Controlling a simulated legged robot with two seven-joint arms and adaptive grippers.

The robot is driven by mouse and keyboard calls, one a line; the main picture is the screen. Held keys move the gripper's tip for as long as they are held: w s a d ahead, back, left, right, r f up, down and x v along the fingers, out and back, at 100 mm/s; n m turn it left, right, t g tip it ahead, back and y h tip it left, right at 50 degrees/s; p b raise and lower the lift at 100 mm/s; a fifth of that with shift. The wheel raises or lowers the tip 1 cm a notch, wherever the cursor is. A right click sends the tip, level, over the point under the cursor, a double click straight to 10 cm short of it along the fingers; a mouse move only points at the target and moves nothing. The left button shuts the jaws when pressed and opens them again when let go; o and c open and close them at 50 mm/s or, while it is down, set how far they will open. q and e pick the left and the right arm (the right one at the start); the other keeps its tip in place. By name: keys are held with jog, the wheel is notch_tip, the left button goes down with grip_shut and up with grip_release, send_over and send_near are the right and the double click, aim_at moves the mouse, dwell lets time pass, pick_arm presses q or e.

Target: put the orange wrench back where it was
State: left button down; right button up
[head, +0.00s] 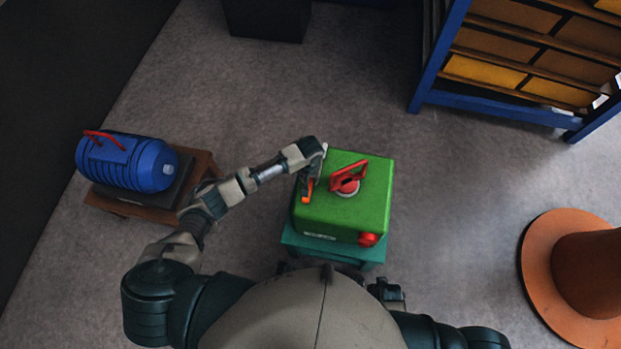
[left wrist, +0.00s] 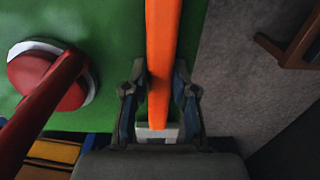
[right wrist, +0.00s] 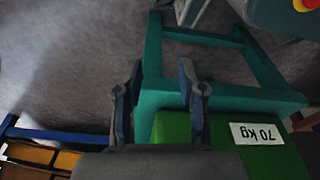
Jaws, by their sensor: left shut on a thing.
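The orange wrench (head: 306,194) is at the left edge of the green casting (head: 343,203) in the head view. My left gripper (head: 312,178) is shut on it there. In the left wrist view the wrench (left wrist: 161,55) runs as a long orange bar between the two fingers (left wrist: 160,95), above the casting's edge. A pale grey square (left wrist: 157,134) shows near its lower end. I cannot tell whether the wrench touches the casting. In the right wrist view my right gripper (right wrist: 158,100) has its fingers apart and empty, by the casting's labelled side (right wrist: 256,133).
The casting carries a red handle (head: 348,178) and stands on a teal stand (head: 335,249). A blue ribbed casting (head: 125,162) sits on a brown stand at left. A blue shelf (head: 490,111) stands upper right, an orange round object (head: 545,262) lower right. Open floor lies between.

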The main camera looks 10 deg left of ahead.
aim_at(310, 179)
pick_arm(q)
jog(key=shift+a+f, duration=0.1)
jog(key=shift+a, duration=0.25)
jog(key=c, duration=1.1)
grip_release()
jog(key=shift+a+f, duration=0.1)
jog(key=shift+a, duration=0.25)
jog(key=shift+o, duration=0.9)
jog(key=shift+a, duration=0.3)
jog(key=shift+d, duration=0.3)
jog(key=r, duration=0.2)
jog(key=d+r+p, duration=0.1)
jog(key=r, duration=0.1)
jog(key=shift+d, duration=0.1)
notch_tip(310, 179, up, 8)
jog(key=p, duration=0.1)
jog(key=shift+r+p, duration=0.15)
jog(key=shift+p, duration=0.25)
pick_arm(e)
jog(key=s+f, duration=0.4)
jog(key=f, duration=0.1)
jog(key=shift+s+d, duration=0.2)
jog(key=shift+s, duration=0.15)
